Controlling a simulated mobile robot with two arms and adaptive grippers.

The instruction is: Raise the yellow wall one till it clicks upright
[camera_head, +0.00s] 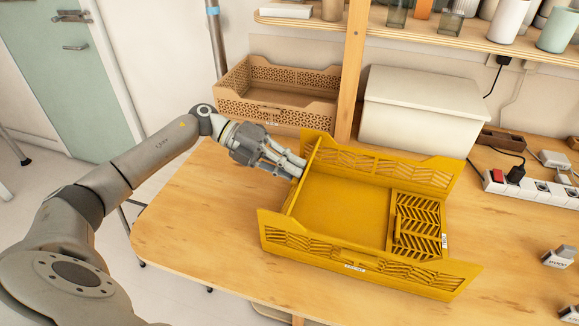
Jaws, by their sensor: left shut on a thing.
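The yellow folding crate (345,215) stands on the wooden table. Its far wall (385,165) and near wall (360,262) stand up. Its right end wall (418,226), with a slanted slot pattern, lies folded down inside over the floor. Its left end wall (303,176) is seen almost edge-on, raised or nearly so; I cannot tell whether it is fully upright. My left gripper (295,165) reaches in from the left and is shut on this left wall near its far end. The fingertips are partly hidden. My right gripper is not in view.
A brown crate (277,112) and a white lidded box (424,112) stand behind, beside a wooden post (350,75). A power strip (530,190) and small dark blocks (560,256) lie at the right. The table's front left is clear.

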